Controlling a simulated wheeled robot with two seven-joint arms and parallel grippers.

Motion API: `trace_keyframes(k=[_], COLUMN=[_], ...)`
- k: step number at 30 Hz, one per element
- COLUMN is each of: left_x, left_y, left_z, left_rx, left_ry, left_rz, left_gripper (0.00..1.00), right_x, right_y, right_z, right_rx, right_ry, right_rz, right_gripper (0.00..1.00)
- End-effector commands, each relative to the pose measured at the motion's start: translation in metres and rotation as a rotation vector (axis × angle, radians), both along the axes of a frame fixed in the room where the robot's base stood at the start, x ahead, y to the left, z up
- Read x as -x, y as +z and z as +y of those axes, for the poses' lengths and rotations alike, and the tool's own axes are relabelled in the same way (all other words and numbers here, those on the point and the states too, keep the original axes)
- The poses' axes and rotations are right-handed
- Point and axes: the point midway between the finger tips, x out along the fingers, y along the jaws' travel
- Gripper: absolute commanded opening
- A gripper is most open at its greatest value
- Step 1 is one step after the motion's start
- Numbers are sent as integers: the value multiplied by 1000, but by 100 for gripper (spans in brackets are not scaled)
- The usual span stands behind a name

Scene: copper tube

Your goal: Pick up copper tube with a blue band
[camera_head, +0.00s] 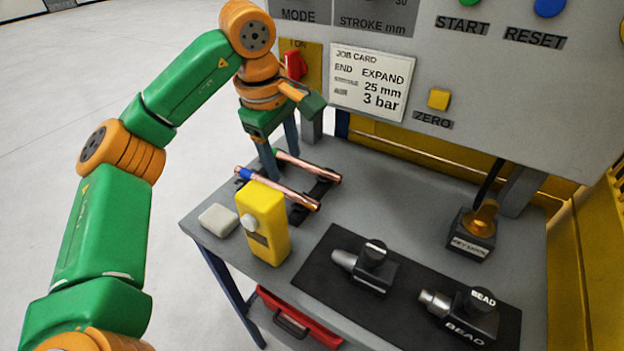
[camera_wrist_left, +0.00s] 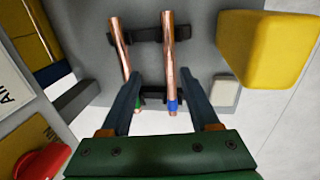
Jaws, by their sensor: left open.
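The copper tube with a blue band (camera_head: 285,191) lies on a dark rack on the grey bench, its blue end toward the upper left. A second copper tube with a green band (camera_head: 312,168) lies beside it, roughly parallel. My left gripper (camera_head: 280,148) is open and empty, pointing down at the banded ends. In the left wrist view, the blue-banded tube (camera_wrist_left: 168,60) appears between the open fingers (camera_wrist_left: 163,80), closer to the right one. The left finger partly covers the green-banded tube (camera_wrist_left: 120,48). The finger height above the tubes is unclear. My right gripper is not in view.
A yellow block-shaped device (camera_head: 263,225) stands close to the tubes, with a small white block (camera_head: 218,220) at the bench edge. A dark mat (camera_head: 325,275) holds two tool heads. A control panel (camera_head: 480,80) rises behind the bench.

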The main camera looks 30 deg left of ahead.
Motion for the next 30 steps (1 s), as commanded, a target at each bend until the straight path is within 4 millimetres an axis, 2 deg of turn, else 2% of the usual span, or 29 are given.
trace_keyframes(k=[5, 12, 20, 24, 27, 30], left_x=[-2, -5, -6, -6, -6, -6], left_y=[-21, -64, -71, -71, -71, -71], left_z=[3, 4, 4, 4, 4, 4], left_rx=[-7, -5, -4, -4, -4, -4], left_ry=[4, 3, 2, 2, 2, 2], left_rz=[3, 4, 1, 1, 2, 2], left_gripper=[62, 62, 62, 24, 0, 0], right_x=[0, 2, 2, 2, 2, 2], right_y=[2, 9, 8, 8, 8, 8], right_z=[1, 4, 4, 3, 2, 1], right_rx=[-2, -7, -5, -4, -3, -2], right_ry=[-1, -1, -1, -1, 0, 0], right_rz=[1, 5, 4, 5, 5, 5], right_gripper=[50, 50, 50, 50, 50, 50])
